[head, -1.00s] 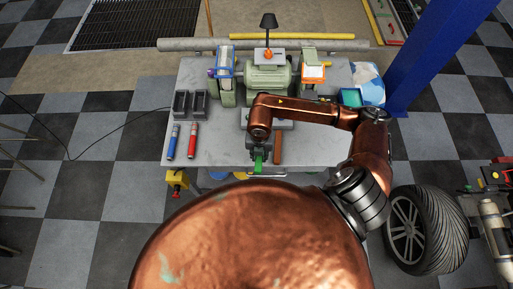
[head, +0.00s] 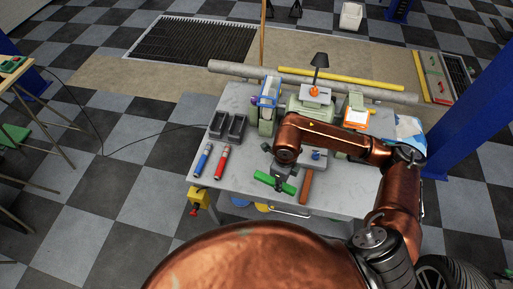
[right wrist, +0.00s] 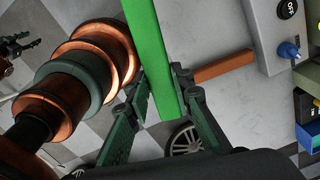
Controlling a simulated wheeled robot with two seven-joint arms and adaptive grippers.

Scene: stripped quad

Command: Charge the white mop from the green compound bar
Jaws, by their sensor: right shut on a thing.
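The green compound bar (head: 274,182) is held in my right gripper (head: 282,176), over the front part of the grey workbench. The right wrist view shows the green bar (right wrist: 150,45) between the two fingers of the gripper (right wrist: 164,90), its long end reaching past the fingertips. The bench grinder (head: 296,110) stands at the back of the bench, with a blue-framed guard (head: 268,88) at left and an orange-framed guard (head: 355,118) at right. I cannot make out the white mop clearly; guards and my arm hide much of the grinder. My left gripper is not in view.
A brown bar (head: 306,187) lies right of the green bar. Blue (head: 203,160) and red (head: 222,162) cylinders lie at left, before dark bins (head: 227,125). A lamp (head: 319,65) rises at the grinder. A blue post (head: 465,85) stands right of the bench (head: 240,195).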

